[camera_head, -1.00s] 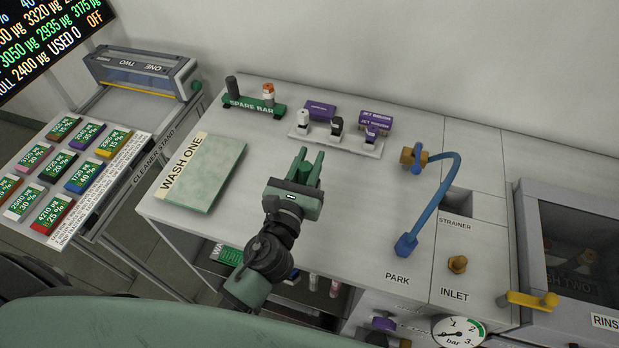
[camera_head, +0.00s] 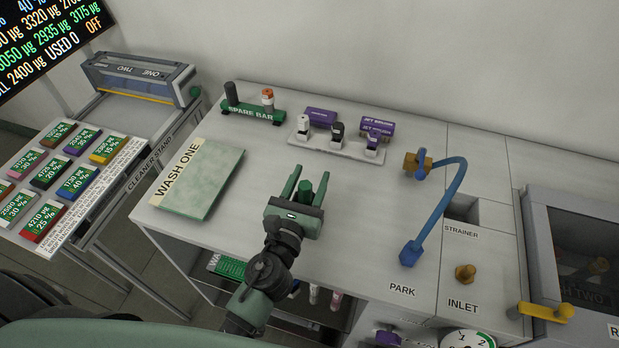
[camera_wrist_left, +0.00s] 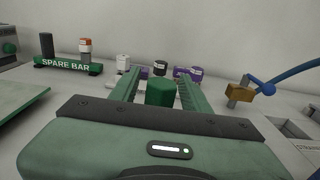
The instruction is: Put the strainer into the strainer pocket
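My left gripper (camera_head: 306,193) is over the middle of the grey worktop. In the left wrist view the cylinder (camera_wrist_left: 160,92) shows a gap to each finger of the gripper (camera_wrist_left: 160,90). I cannot tell for sure whether this cylinder is the strainer; nothing else in view is plainly one. The strainer pocket (camera_head: 462,208) is a rectangular recess in the worktop, right of the blue hose and above the STRAINER label. It looks empty. My right gripper is not in view.
A blue hose (camera_head: 443,200) arches between a brass block (camera_head: 412,163) and a blue end near PARK, between gripper and pocket. A brass INLET fitting (camera_head: 465,272) stands below the pocket. A white rack (camera_head: 340,147) of bottles and the SPARE BAR holder (camera_head: 252,110) stand behind.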

